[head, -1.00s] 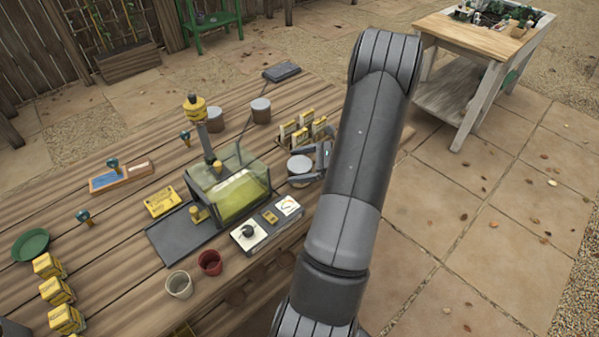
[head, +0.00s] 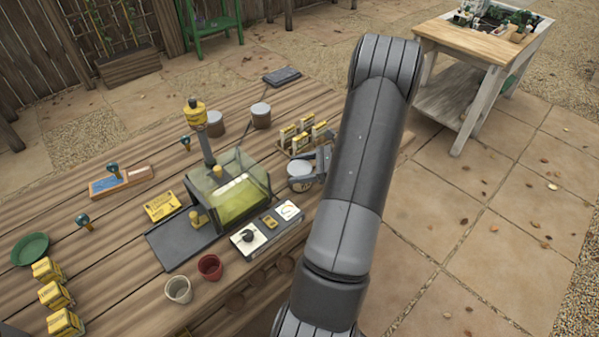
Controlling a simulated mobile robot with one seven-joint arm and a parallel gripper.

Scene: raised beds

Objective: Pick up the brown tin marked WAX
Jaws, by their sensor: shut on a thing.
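A round tin with a pale grey lid (head: 300,169) stands at the right side of the wooden table, left of my arm. Part of a label shows low on its side, but I cannot read it. My gripper (head: 312,166) is at this tin, shut on it, and partly hidden behind my arm. I cannot tell whether the tin is clear of the table. Two similar brown tins with pale lids, one at the left (head: 215,124) and one at the right (head: 261,116), stand farther back; no marking on them is readable.
A rack of yellow packets (head: 301,137) stands just behind the gripper. A glass-sided machine (head: 230,190) and a dial box (head: 265,228) are to the left. A red cup (head: 209,267) and a pale cup (head: 178,289) stand near the front edge. Paving is open to the right.

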